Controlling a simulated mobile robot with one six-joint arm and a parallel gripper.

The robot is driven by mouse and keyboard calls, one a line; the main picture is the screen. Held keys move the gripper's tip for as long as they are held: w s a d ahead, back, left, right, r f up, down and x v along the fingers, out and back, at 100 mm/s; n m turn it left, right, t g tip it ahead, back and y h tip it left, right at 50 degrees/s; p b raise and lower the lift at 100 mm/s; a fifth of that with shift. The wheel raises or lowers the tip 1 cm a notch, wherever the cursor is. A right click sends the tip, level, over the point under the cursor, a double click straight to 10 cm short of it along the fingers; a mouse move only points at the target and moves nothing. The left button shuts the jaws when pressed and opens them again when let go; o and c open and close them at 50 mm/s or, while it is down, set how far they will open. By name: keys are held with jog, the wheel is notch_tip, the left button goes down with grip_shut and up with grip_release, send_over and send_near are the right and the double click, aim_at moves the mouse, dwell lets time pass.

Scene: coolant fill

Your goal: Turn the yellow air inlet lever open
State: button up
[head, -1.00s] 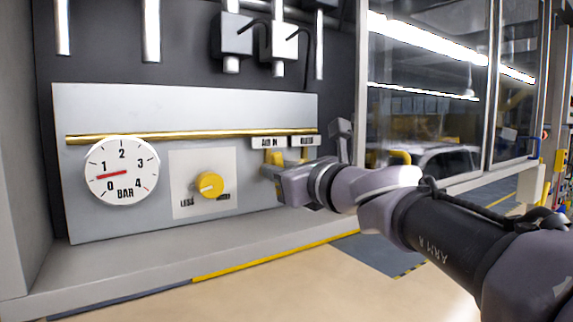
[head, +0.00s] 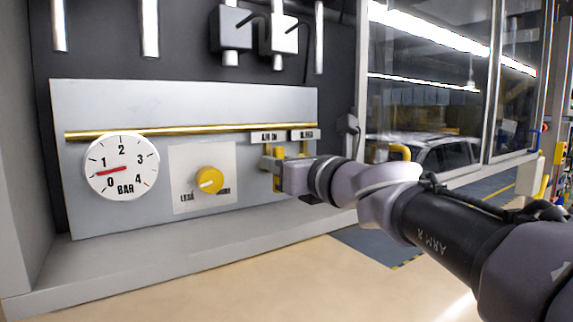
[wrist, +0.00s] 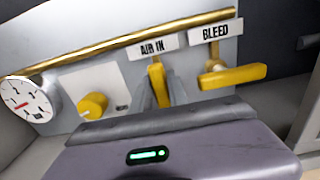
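The yellow air inlet lever (wrist: 157,82) hangs below the AIR IN label (wrist: 153,46) in the wrist view, its lower end pointing down towards my gripper (wrist: 161,98). Grey fingers lie on both sides of the lever; I cannot tell whether they press on it. In the head view, my gripper (head: 284,178) is at the panel just below the AIR IN label (head: 269,137). The lever (head: 277,181) is partly hidden there behind my gripper.
The yellow BLEED lever (wrist: 232,75) lies close to the right, roughly level. A yellow knob (head: 209,181) and a pressure gauge (head: 121,168), needle just below 1 bar, are to the left. A ledge (head: 170,251) runs below the panel (head: 110,105).

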jog(key=o, duration=0.3)
jog(key=shift+w+f, duration=0.1)
jog(key=b+v, duration=0.1)
jog(key=v, duration=1.6)
jog(key=shift+d, duration=0.15)
jog(key=s+a+f+n+g+h+b, duration=0.1)
jog(key=s+f+n+g+b, duration=0.2)
jog(key=f+b, duration=0.75)
jog(key=s+a+f+n+g+h+b, duration=0.1)
jog(key=s+f+n+b, duration=0.3)
jog(key=f, duration=1.3)
jog(key=s+a+f+n+g+h+b, duration=0.15)
jog(key=f+n+b, duration=0.45)
jog(key=f, duration=0.8)
jog(key=s+d+f+n+g+h+b, duration=0.1)
jog(key=s+d+f+n+b, duration=0.1)
jog(key=f, duration=0.7)
jog(key=s+d+f+n+g+h+b, duration=0.1)
jog(key=s+d+f+n+h+b, duration=0.1)
jog(key=f+n+b, duration=0.4)
jog(key=s+d+f+n+g+h+b, duration=0.1)
jog(key=s+f+n+b, duration=0.3)
jog(key=f, duration=0.9)
jog(key=d+b, duration=0.1)
jog(key=b, duration=0.2)
jog(key=shift+s+f+g, duration=0.35)
jog(key=shift+s, duration=0.05)
